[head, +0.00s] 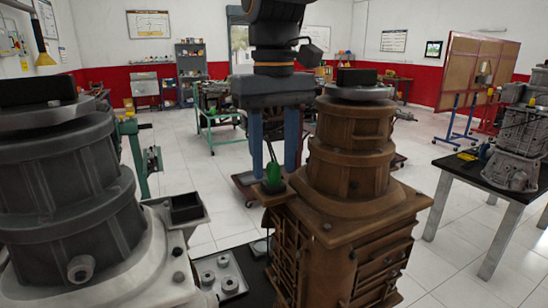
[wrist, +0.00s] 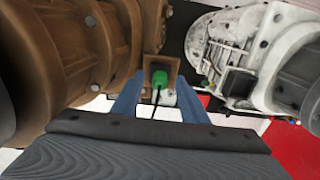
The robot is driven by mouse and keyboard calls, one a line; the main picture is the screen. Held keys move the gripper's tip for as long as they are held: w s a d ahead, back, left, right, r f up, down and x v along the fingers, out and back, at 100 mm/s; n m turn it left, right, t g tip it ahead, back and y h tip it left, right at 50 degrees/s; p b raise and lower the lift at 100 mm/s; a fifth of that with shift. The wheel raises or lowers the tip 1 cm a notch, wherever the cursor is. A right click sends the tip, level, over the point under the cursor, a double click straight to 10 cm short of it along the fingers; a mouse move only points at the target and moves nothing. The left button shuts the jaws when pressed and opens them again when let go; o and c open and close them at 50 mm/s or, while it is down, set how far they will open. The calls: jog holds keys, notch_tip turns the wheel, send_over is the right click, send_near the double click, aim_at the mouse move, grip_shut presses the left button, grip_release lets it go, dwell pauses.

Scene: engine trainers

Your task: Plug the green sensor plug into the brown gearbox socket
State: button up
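The green sensor plug (head: 273,174) stands upright at the small square brown socket (head: 274,194) on the side of the brown gearbox (head: 350,165). Its lower end appears to be inside the socket; how deep it sits I cannot tell. A thin dark cable rises from its top. My gripper (head: 274,172) points down over it, with one blue finger on each side. In the wrist view the green plug (wrist: 159,78) lies between the fingertips (wrist: 159,76) with gaps on both sides, over the brown socket (wrist: 174,66). The gripper is open and holds nothing.
A grey gearbox (head: 65,180) with an empty dark square socket (head: 187,208) stands at the left, close to the brown one. A metal plate with knobs (head: 222,277) lies between them. A table with another grey engine (head: 515,150) is at the right.

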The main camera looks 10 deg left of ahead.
notch_tip(320, 180, up, 8)
jog(key=shift+f+b, duration=0.2)
jog(key=shift+b, duration=0.95)
jog(key=shift+r, duration=0.1)
